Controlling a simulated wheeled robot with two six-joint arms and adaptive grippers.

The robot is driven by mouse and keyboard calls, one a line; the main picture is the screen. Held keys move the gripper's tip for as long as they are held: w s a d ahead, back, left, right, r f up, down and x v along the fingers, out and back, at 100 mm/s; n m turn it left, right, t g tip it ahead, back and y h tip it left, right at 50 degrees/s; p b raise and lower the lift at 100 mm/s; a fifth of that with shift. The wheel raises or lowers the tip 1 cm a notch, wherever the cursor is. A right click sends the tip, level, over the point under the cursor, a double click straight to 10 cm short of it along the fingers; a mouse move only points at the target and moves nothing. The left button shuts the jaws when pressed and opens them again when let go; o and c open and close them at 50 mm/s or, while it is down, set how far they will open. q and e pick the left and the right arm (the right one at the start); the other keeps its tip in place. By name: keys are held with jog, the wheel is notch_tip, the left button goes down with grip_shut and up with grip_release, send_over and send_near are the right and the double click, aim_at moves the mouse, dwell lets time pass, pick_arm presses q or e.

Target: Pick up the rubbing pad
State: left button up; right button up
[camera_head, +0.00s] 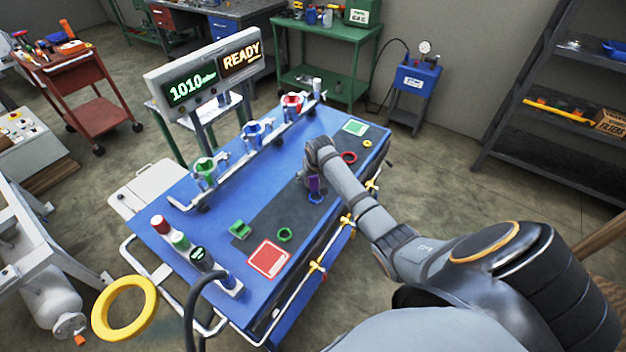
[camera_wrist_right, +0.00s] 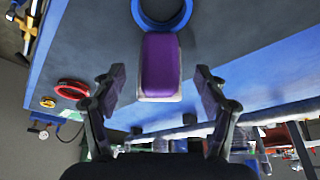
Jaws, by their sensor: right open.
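The rubbing pad appears to be the small purple block with a pale edge (camera_wrist_right: 161,65), lying on the dark mat in the right wrist view. It also shows partly in the head view as a purple patch (camera_head: 314,184) below my right gripper (camera_head: 311,178). In the wrist view my right gripper (camera_wrist_right: 160,80) is open, with one finger on each side of the pad. A gap shows between each finger and the pad, and nothing is held. Whether the fingertips are at the pad's height is hard to tell. My left gripper is not in view.
A blue ring (camera_wrist_right: 163,12) lies close to the pad. A red ring (camera_head: 349,157) and a small yellow ring (camera_head: 367,143) lie farther along the blue table (camera_head: 225,222). A green block (camera_head: 239,230), green ring (camera_head: 285,235) and red square (camera_head: 268,259) lie nearer. Clamps stand along a rail behind.

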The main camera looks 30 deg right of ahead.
jog(key=c, duration=1.4)
jog(key=shift+o, duration=0.2)
jog(key=shift+r, duration=0.15)
jog(key=shift+r, duration=0.3)
jog(key=s+a+r+b, duration=0.3)
jog(key=s+a+r, duration=0.6)
jog(key=r, duration=0.3)
jog(key=shift+s+a, duration=0.4)
jog(key=shift+s, duration=0.1)
jog(key=shift+r, duration=0.1)
